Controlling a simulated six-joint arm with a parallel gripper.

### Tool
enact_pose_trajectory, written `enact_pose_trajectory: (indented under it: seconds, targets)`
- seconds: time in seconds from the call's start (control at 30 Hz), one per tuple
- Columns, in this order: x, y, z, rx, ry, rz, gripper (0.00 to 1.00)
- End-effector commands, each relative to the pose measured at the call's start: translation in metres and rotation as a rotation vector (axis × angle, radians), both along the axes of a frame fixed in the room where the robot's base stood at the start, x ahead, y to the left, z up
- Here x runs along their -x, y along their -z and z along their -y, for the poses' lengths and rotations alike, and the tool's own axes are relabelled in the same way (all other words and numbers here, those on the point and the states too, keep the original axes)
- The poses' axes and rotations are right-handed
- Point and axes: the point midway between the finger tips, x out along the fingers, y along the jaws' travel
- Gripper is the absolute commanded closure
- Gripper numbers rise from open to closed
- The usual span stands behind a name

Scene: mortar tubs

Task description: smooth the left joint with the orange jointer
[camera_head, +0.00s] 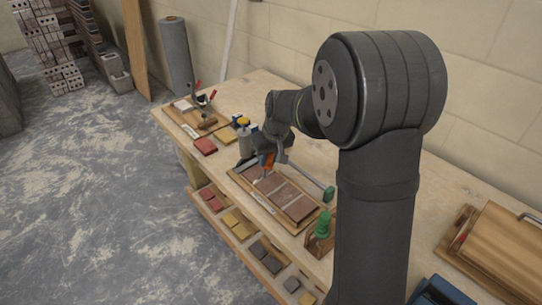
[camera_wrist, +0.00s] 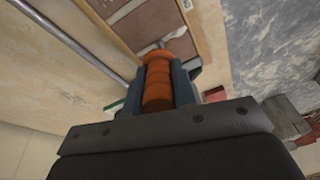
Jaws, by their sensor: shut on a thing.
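My gripper (camera_head: 265,155) is shut on the orange handle of the jointer (camera_head: 267,160), over the far-left end of the brick panel. In the wrist view the ridged orange handle (camera_wrist: 158,85) sits between the two dark fingers. The brick panel (camera_head: 248,193) is a wooden-framed board with a row of reddish-brown bricks and pale joints between them. The bricks also show beyond the handle in the wrist view (camera_wrist: 145,25). The jointer's metal end points toward the panel; I cannot tell whether it touches a joint. My gripper partly hides the panel's far-left end.
A green-handled tool (camera_head: 322,225) stands in a wooden holder at the panel's near end. A thin metal rod (camera_head: 305,174) runs behind the panel. Red (camera_head: 205,146) and yellow (camera_head: 226,136) blocks and a tool tray (camera_head: 190,117) lie to the left.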

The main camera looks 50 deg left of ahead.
Motion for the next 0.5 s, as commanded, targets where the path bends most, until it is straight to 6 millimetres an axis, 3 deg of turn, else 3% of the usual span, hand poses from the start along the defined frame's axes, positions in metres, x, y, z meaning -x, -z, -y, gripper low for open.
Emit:
enact_pose_trajectory:
  seconds: [0.5]
  targets:
    - [0.0055,-0.0005,-0.0006,-0.002,0.0,0.001,0.98]
